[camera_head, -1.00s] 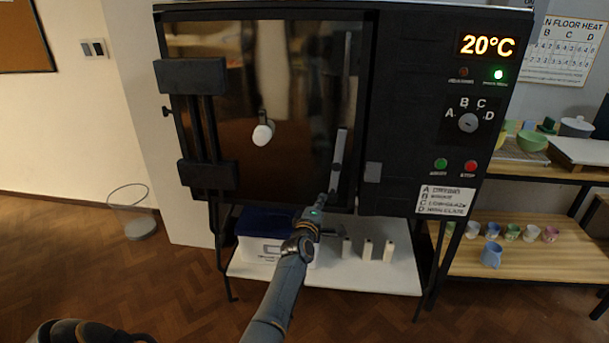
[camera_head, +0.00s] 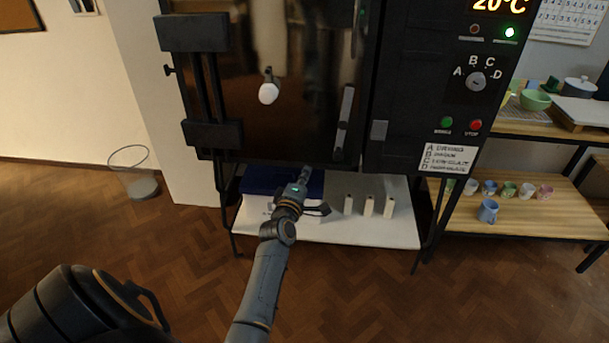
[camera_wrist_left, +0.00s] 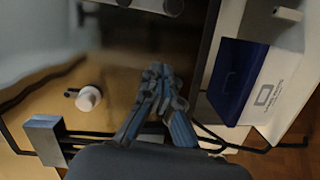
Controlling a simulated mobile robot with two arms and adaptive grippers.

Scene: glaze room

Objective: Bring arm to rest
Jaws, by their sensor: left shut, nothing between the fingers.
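My left gripper (camera_head: 305,174) is at the lower edge of the dark kiln (camera_head: 412,120), in front of the shelf under it. Its fingers are shut and empty, as the left wrist view also shows (camera_wrist_left: 160,76). It appears apart from the kiln, though the gap is hard to judge. My left arm (camera_head: 262,285) reaches forward from the bottom of the head view. A dark rounded part of my own body fills the bottom left corner. My right gripper is not in view.
The kiln door, with a white knob (camera_head: 268,93), looks shut. A wire basket (camera_head: 142,187) is on the floor left. Cups stand on a wooden rack (camera_head: 550,218) right.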

